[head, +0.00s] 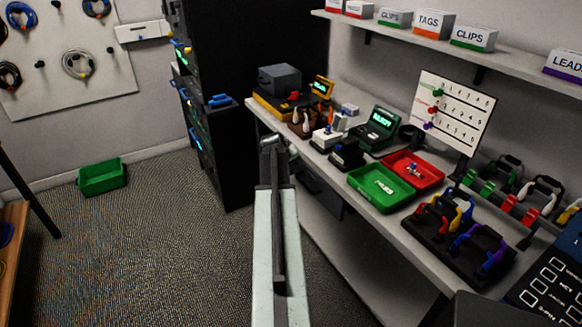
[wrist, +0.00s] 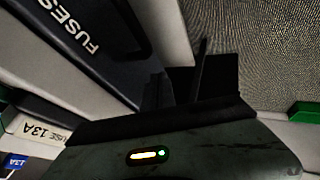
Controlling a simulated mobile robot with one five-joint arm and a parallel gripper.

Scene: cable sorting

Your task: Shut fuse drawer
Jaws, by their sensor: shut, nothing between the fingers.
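The fuse drawer (head: 320,190) is a dark front under the bench edge, partly hidden behind my arm in the head view. In the wrist view its dark face with white FUSES lettering (wrist: 85,30) fills the upper left, beside my fingers. I cannot tell how far out the drawer stands. My gripper (head: 276,144) is at the bench's left front edge in the head view, shut and empty. In the wrist view its dark fingers (wrist: 178,85) lie to the right of the drawer face; contact cannot be made out.
The bench holds a green tray (head: 365,200), a red tray (head: 434,181) and several devices. A dark rack (head: 235,110) stands behind my gripper. A green bin (head: 103,187) lies on the floor at left. The carpet between is clear. A white FUSE 13A label (wrist: 38,132) shows at lower left.

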